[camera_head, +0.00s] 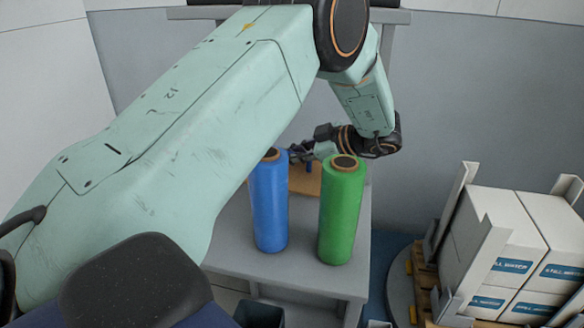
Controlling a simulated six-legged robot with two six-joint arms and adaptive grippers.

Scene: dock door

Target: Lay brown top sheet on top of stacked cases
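A flat brown piece, which looks like the brown top sheet (304,182), lies on the grey table between and behind two upright rolls; the rolls hide part of it. A small blue piece (309,167) stands at its back edge. My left arm reaches across from the left, and my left gripper (298,152) is low over the back of the brown sheet. Its fingers are small and dark, and I cannot tell whether they are open or shut, or touching the sheet. The stacked white cases (498,235) with blue labels stand at the right, their tops bare where visible. My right gripper does not clearly show.
A blue roll (269,205) and a green roll (342,212) stand upright on the grey table (295,266), close to my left arm. White corner posts (486,262) flank the cases, which rest on a wooden pallet (425,290). A dark bin (259,314) sits below the table.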

